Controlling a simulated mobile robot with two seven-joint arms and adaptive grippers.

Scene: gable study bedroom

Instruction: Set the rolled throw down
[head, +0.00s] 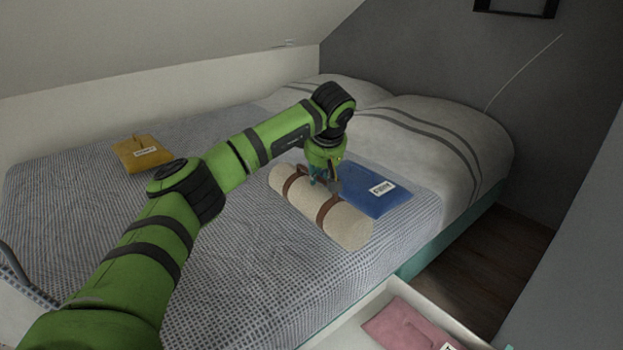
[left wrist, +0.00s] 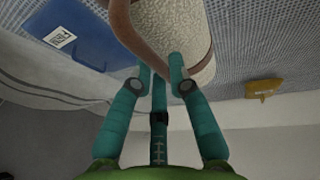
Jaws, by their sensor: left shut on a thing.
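The rolled throw (head: 345,224) is a cream roll with two brown straps, at the middle of the bed in the head view. In the left wrist view the roll (left wrist: 180,25) fills the top centre, with a brown strap curving down to my fingers. My left gripper (head: 325,181) is above the roll's middle, shut on the throw by its brown strap; its fingertips also show in the left wrist view (left wrist: 161,72). The roll is at or very near the bed cover; I cannot tell whether it touches. My right gripper is not in view.
The bed (head: 80,215) has a patterned cover. A blue labelled folder (head: 368,184) lies right behind the roll. A mustard labelled folder (head: 137,155) lies far left. Pillows (head: 430,135) are at the back. An open drawer (head: 385,297) with a pink item (head: 408,328) is at the front right.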

